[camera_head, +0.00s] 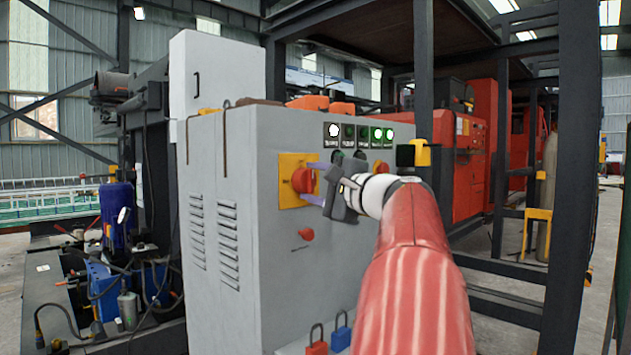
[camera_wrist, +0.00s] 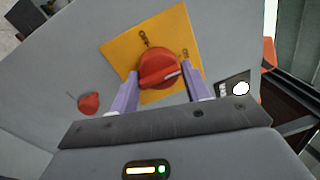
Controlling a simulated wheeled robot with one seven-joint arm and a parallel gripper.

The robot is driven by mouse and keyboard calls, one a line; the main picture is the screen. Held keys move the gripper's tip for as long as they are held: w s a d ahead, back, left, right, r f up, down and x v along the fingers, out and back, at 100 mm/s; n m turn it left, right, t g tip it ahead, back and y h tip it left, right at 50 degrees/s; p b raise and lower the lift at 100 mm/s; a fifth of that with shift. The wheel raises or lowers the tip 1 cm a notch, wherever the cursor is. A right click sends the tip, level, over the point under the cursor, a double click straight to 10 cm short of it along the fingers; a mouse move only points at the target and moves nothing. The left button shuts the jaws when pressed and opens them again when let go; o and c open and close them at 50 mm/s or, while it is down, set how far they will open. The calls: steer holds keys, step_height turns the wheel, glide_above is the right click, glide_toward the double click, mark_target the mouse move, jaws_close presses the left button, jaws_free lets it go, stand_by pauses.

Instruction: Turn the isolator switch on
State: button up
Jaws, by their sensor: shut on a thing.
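The isolator switch is a red rotary knob (camera_head: 301,180) on a yellow plate (camera_head: 285,195) on the front of a grey cabinet (camera_head: 265,262). My gripper (camera_head: 317,183) reaches it from the right, with one pale purple finger above the knob and one below. In the wrist view the fingers (camera_wrist: 160,82) lie on both sides of the knob (camera_wrist: 158,66) and are shut on it. The knob's raised grip bar, with a white mark at its right end, lies nearly crosswise there, over the yellow plate (camera_wrist: 118,50). The finger contact points are partly hidden.
A smaller red knob (camera_head: 306,234) sits below the plate. A row of indicator lamps (camera_head: 359,135), some lit white or green, is at upper right. A red padlock (camera_head: 316,347) and a blue padlock (camera_head: 340,334) are low in front. Dark steel posts (camera_head: 423,80) stand to the right.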

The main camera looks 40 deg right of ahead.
steer(key=shift+f, duration=0.35)
steer(key=o, duration=0.8)
steer(key=shift+o, duration=0.8)
steer(key=shift+r, duration=0.2)
steer(key=s+b, duration=0.1)
steer(key=s, duration=0.6)
steer(key=shift+s+d+f, duration=0.3)
steer(key=shift+s+f, duration=0.05)
